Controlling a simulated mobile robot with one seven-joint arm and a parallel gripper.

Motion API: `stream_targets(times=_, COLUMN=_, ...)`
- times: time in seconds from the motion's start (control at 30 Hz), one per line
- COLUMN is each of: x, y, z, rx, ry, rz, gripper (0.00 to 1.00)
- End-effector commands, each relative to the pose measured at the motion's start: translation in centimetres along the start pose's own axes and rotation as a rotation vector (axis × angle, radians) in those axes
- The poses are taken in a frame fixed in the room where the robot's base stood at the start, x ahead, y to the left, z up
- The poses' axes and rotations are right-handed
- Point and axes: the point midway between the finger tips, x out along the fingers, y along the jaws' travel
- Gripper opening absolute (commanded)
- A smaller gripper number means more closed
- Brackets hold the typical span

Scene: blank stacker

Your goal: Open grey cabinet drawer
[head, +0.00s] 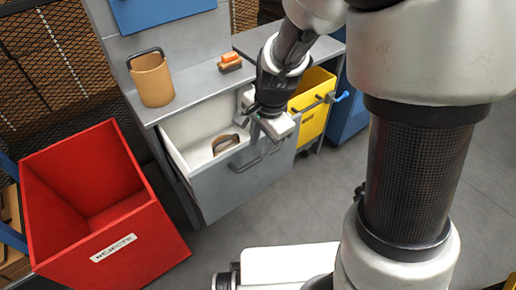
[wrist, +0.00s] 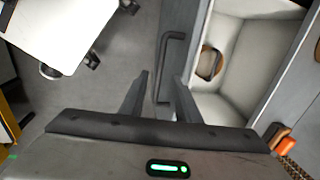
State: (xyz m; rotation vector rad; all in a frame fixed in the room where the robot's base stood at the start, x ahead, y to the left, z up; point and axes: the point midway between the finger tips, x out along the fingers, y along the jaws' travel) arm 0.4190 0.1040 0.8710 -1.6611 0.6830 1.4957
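The grey cabinet drawer (head: 236,182) is pulled out, with its white inside showing. Its dark bar handle (head: 247,162) is on the front face. A brown ring-like item lies inside the drawer. In the wrist view the drawer's white interior (wrist: 235,45) is at the right and the handle (wrist: 167,62) runs down the middle. My gripper (head: 264,126) is over the right part of the drawer front. In the wrist view its two fingers (wrist: 161,78) are apart, with the handle's lower end seen between them. I cannot tell whether they touch it.
A red rejects bin (head: 128,225) stands left of the drawer. A yellow bin (head: 312,105) is to the right under the worktop. A tan bucket (head: 152,80) and an orange-topped brush (head: 230,61) sit on the worktop. Grey floor is clear before the drawer.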

Motion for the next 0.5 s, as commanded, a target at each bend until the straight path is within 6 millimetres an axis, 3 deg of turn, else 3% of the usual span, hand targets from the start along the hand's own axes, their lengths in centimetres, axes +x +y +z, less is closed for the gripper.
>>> stream_targets(times=0.03, x=-1.9, y=-0.2, z=0.0, rx=-0.001, ry=0.000, rz=-0.005, gripper=0.29)
stream_targets(times=0.2, x=-6.0, y=-0.2, z=0.0, rx=-0.001, ry=0.000, rz=-0.004, gripper=0.29)
stream_targets(times=0.5, x=-10.5, y=-0.1, z=0.0, rx=0.000, ry=-0.001, rz=-0.001, gripper=0.29)
